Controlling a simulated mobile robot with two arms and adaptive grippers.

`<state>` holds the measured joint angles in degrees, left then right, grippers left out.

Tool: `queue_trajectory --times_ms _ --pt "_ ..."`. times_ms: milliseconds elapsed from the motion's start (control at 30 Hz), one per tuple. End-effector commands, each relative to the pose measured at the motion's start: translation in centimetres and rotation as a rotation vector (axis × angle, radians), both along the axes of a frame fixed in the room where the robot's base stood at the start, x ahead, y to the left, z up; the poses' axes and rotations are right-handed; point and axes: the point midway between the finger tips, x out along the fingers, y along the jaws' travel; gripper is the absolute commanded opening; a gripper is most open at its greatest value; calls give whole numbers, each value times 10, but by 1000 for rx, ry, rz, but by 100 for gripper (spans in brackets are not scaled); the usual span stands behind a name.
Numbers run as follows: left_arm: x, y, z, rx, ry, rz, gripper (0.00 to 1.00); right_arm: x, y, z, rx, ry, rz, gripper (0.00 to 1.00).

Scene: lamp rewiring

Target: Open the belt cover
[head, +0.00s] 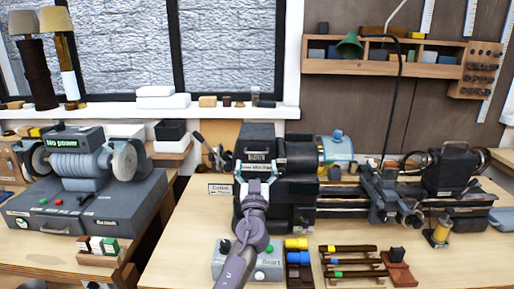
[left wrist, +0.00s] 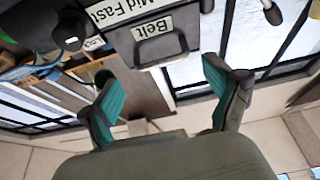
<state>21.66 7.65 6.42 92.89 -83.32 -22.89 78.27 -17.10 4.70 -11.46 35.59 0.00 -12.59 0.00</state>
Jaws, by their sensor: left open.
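The belt cover (head: 260,137) is a dark box-like lid on top of the lathe's headstock. In the left wrist view a dark raised handle (left wrist: 160,48) shows beside a label reading "Belt" (left wrist: 153,26), with a "Mid Fast" label next to it. My left gripper (head: 256,172) is in front of the headstock, just below the cover's label. Its two teal-padded fingers (left wrist: 165,100) are spread apart with nothing between them. The handle lies ahead of the fingertips and looks apart from them. The cover looks closed. My right gripper is not seen.
The lathe's carriage (head: 385,190) and tailstock extend right. A grey control box with a green button (head: 268,275) and small racks of tools (head: 352,262) stand in front. A bench grinder (head: 85,160) is on the left table. A lever with a ball knob (head: 203,140) sticks out left of the headstock.

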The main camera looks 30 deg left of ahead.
Motion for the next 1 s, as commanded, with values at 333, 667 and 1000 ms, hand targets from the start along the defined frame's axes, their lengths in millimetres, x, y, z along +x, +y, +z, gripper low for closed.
queue_trajectory --times_ms 333,667,1000 --pt "38 23 19 -1 1 0 90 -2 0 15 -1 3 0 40" --pt "41 25 19 -1 1 0 90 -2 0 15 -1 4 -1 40" --pt "41 25 19 0 1 -1 38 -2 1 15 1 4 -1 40"
